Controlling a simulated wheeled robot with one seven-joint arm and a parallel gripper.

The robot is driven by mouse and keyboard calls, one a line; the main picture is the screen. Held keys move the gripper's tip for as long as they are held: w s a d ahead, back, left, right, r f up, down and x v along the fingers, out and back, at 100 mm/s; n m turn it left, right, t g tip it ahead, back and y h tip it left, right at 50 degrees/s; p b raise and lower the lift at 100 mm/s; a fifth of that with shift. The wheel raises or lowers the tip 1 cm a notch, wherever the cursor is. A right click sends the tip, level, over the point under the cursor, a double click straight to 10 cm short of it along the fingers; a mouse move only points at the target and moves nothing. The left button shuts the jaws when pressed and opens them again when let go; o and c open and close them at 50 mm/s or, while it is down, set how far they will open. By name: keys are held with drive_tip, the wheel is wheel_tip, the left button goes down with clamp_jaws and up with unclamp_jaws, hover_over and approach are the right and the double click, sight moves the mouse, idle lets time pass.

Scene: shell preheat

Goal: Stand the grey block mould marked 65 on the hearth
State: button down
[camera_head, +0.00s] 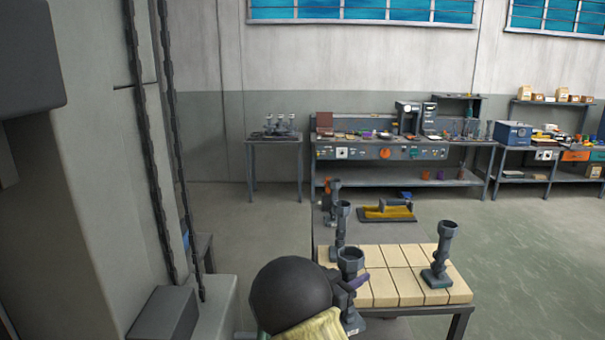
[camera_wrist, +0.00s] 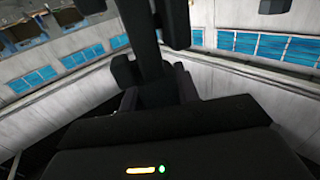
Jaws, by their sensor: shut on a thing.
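A grey mould (camera_head: 350,262) with a round cup top stands upright at the near left of the hearth. My gripper (camera_head: 357,281) is shut on it at the neck, largely hidden behind my dark round arm part. A small pale label shows low on this mould, but I cannot read its number. The hearth (camera_head: 405,288) is a top of cream bricks; whether the held mould's base touches it is hidden. In the wrist view dark shapes of my gripper and perhaps the mould (camera_wrist: 155,75) fill the middle.
Another grey mould (camera_head: 440,255) stands on the hearth's right part. A further one (camera_head: 340,228) stands behind the held one, at the left. A yellow-and-grey tool (camera_head: 387,212) lies beyond the hearth. Bricks between the moulds are bare. A grey pillar with chains (camera_head: 150,120) stands at left.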

drive_tip(key=s+f+n+t+y, duration=0.2)
drive_tip(key=s+f+n+y, duration=0.1)
drive_tip(key=f, duration=0.8)
drive_tip(key=s+d+f+n+t+y+b, duration=0.1)
drive_tip(key=s+f+n+y, duration=0.3)
drive_tip(key=f, duration=0.8)
drive_tip(key=s+d+f+n+t+y+b, duration=0.1)
drive_tip(key=s+f+n+t+y, duration=0.2)
drive_tip(key=s+f+y, duration=0.4)
drive_tip(key=shift+s+f+n+t, duration=0.3)
drive_tip(key=shift+f+t, duration=0.3)
drive_tip(key=shift+f, duration=1.6)
drive_tip(key=shift+d, duration=0.1)
